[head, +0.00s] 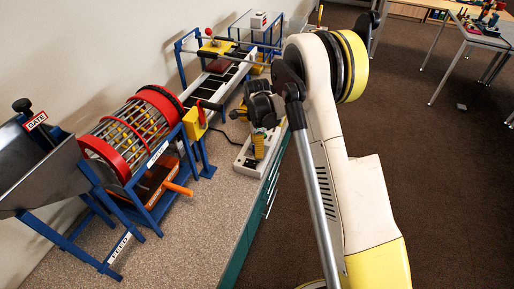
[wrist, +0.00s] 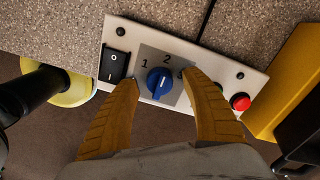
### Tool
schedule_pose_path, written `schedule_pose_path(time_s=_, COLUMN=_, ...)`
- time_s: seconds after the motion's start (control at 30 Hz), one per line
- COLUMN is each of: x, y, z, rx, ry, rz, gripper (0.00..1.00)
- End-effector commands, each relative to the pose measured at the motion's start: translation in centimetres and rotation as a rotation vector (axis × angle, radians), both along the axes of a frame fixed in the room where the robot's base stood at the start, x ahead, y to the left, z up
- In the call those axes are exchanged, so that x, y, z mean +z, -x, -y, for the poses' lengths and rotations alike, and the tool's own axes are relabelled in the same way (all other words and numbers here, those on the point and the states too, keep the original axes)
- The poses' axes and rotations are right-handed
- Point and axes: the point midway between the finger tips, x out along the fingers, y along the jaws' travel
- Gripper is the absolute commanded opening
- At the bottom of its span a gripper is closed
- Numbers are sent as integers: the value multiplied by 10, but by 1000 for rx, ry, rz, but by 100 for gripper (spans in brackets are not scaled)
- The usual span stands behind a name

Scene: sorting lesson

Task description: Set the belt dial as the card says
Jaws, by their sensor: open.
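The blue belt dial (wrist: 160,84) sits on a pale control panel (wrist: 118,30) in the wrist view. Its white mark points up, about at the printed 2. A printed 1 is to its left; any further number is hidden by my right finger. My gripper (wrist: 161,80) is open, its yellow-brown fingers on either side of the dial with gaps visible. In the head view my gripper (head: 258,147) hangs over the control panel (head: 243,164) at the bench edge, hiding the dial. I cannot make out the card in either view.
A black rocker switch (wrist: 114,64) and a red button (wrist: 240,102) flank the dial. The belt conveyor (head: 213,86) stands behind the panel. The red drum (head: 128,128) and metal hopper (head: 40,170) stand left. The floor right of the bench is clear nearby.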

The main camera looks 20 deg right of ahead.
Motion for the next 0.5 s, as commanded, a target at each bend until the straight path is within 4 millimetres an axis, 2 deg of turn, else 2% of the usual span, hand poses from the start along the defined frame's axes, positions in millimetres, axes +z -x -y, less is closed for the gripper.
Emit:
schedule_pose_path(time_s=0.13, x=23, y=0, z=0, rx=0, ry=0, rz=0, gripper=55)
schedule_pose_path(time_s=0.4, x=83, y=1, z=0, rx=0, ry=0, rz=0, gripper=55)
schedule_pose_path(time_s=0.5, x=99, y=0, z=0, rx=0, ry=0, rz=0, gripper=55)
